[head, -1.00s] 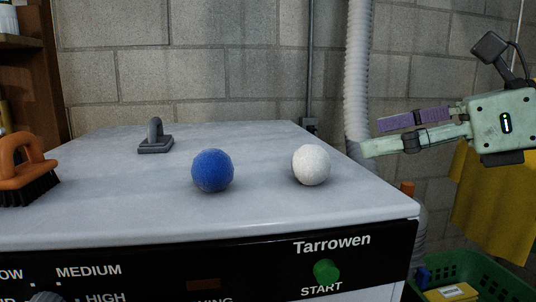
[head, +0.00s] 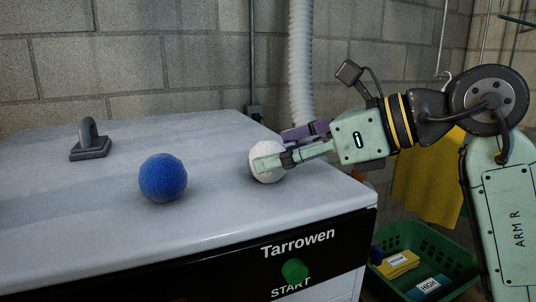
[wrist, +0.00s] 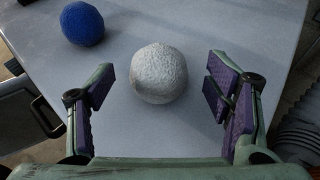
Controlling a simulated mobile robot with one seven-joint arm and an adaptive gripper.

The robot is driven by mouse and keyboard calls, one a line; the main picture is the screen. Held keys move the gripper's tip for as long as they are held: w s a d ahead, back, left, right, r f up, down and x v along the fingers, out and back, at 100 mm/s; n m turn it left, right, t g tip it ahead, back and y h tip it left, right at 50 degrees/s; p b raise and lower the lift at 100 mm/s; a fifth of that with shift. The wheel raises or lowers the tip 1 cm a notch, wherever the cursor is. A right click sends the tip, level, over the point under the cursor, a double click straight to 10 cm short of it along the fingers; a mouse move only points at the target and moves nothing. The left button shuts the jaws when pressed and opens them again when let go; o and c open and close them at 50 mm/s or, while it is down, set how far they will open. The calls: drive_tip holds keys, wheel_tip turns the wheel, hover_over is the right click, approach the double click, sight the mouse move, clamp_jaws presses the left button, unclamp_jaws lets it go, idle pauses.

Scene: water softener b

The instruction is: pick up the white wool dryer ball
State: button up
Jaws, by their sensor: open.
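The white wool dryer ball (head: 266,168) rests on the grey machine top, near its right edge. In the head view my gripper (head: 278,148) is at the ball, and one finger hides part of it. In the wrist view the white ball (wrist: 159,73) lies between and slightly beyond the two open fingers of my gripper (wrist: 158,90). A gap shows on each side of the ball, so the fingers do not appear to touch it.
A blue ball (head: 162,178) sits left of the white one. A dark grey handled tool (head: 90,143) stands farther back left. The machine top (head: 205,220) is otherwise clear. A green basket (head: 415,245) stands below at right. A ribbed white hose (head: 301,60) runs down the wall behind.

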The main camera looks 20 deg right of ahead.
drive_tip(key=shift+x, duration=1.5)
drive_tip(key=shift+s, duration=0.1)
drive_tip(key=shift+c, duration=0.2)
drive_tip(key=c, duration=1.1)
